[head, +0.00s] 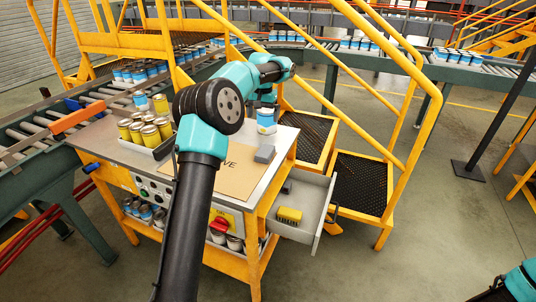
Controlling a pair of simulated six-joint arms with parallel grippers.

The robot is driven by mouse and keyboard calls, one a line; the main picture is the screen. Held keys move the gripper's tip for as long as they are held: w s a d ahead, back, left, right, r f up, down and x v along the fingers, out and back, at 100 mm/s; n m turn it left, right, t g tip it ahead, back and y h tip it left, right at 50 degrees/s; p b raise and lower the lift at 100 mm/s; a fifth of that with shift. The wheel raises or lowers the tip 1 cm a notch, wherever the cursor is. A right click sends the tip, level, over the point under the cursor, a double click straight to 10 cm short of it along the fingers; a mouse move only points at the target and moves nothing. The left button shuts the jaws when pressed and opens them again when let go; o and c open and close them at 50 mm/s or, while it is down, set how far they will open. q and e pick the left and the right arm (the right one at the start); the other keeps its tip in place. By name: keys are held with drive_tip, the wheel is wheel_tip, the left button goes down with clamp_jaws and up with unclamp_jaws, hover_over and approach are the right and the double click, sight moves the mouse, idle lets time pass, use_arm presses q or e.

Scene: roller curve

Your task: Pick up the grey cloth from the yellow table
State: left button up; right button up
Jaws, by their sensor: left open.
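The yellow table (283,146) has a grey top and stands in the middle of the view. A small folded grey piece, which looks like the grey cloth (265,154), lies near its right edge, on or beside a brown sheet (228,172). My left arm reaches across the table from the bottom. Its gripper (267,104) points down at the table's far right part, beyond the cloth and apart from it. It is open; its fingers are small and partly hidden. A blue and white can (266,122) stands just below it. My right gripper is out of view.
An open drawer (309,205) at the right holds a yellow brush (289,215). Yellow stairs (362,184) and their rails rise just right of the table. A roller conveyor (60,130) runs at left.

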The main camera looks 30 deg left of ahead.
use_arm(q)
approach(265, 150)
drive_tip(key=f, duration=0.5)
drive_tip(key=shift+s+a+f, duration=0.1)
drive_tip(key=shift+s+a, duration=0.1)
drive_tip(key=shift+f, duration=0.1)
drive_tip(key=f, duration=0.5)
drive_tip(key=shift+w+d, duration=0.2)
drive_tip(key=shift+c, duration=0.5)
drive_tip(key=c, duration=0.9)
